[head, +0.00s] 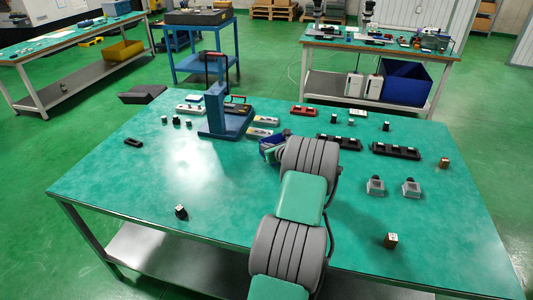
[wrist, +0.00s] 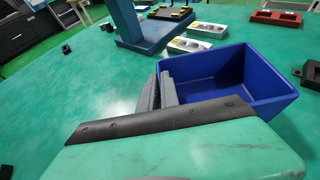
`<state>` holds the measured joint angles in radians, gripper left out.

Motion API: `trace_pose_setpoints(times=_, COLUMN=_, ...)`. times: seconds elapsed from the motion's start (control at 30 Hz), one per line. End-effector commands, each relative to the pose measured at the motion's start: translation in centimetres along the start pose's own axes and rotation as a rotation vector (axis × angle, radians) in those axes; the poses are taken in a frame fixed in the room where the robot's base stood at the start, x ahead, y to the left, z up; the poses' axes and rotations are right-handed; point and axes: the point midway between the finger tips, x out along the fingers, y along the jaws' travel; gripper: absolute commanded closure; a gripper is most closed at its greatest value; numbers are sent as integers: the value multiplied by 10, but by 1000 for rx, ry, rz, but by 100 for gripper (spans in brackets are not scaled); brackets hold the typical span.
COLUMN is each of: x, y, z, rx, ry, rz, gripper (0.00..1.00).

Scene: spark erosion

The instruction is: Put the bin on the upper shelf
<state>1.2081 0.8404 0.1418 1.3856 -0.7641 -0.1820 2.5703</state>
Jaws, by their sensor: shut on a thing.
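The blue bin (wrist: 268,86) is open-topped and looks empty in the wrist view. My gripper (wrist: 163,88) is shut on its left wall, with grey fingers close together there. I cannot tell for sure whether the bin touches the table. A blue stand (head: 216,112) with an upright post and wide base stands just left of the bin; it also shows in the wrist view (wrist: 128,22). I cannot tell which surface is the upper shelf.
The green table (head: 120,190) has free room at its left and front. Light fixtures (head: 190,109) and a red block (head: 303,111) lie near the stand.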

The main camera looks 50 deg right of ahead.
Motion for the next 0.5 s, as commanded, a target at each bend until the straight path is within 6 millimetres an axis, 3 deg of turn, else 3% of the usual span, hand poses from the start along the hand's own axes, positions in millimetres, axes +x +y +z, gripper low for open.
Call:
trace_pose_setpoints(times=0.2, x=12, y=-2, z=-28, rx=0, ry=-1, rz=-1, gripper=100)
trace_pose_setpoints(times=0.5, x=14, y=-2, z=-32, rx=-1, ry=-2, rz=-1, gripper=100)
